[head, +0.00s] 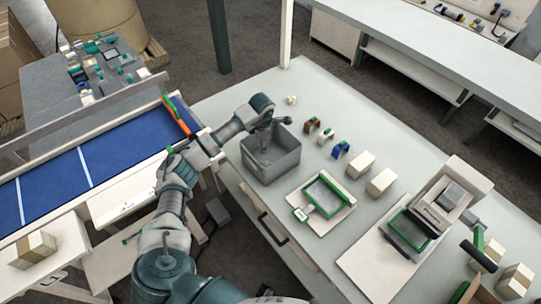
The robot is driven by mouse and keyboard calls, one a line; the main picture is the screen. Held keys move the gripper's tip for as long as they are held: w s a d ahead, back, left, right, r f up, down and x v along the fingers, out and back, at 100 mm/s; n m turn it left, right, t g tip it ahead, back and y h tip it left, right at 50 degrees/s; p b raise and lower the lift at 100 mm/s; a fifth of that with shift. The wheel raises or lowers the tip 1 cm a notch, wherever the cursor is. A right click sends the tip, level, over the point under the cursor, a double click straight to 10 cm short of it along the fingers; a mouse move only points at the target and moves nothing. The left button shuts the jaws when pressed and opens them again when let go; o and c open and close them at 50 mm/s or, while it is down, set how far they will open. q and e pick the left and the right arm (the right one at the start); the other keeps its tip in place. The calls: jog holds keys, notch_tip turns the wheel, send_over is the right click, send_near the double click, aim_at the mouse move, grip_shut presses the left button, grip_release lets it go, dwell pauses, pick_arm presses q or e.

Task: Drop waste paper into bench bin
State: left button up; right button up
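The bench bin (284,163) is a grey open-topped box on the pale bench, near its left edge. A small crumpled off-white piece (291,99), which looks like waste paper, lies on the bench just behind the bin. My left arm reaches in from the bottom, and my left gripper (264,144) points down over the bin's opening. Its fingers are small and dark against the bin's inside, so I cannot tell whether they are open or hold anything. The bin's floor is partly hidden by the gripper. My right gripper is not in view.
Several coloured rolls or clips (326,136) and two pale blocks (383,182) stand right of the bin. A green-framed tray (325,195) and a press-like device (438,210) are further right. A blue conveyor (120,145) lies left. Bare bench shows behind the bin.

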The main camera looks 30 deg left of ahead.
pick_arm(q)
notch_tip(320, 180, up, 11)
jog(key=s, duration=0.1)
jog(key=shift+d, duration=0.35)
jog(key=shift+s+r, duration=0.1)
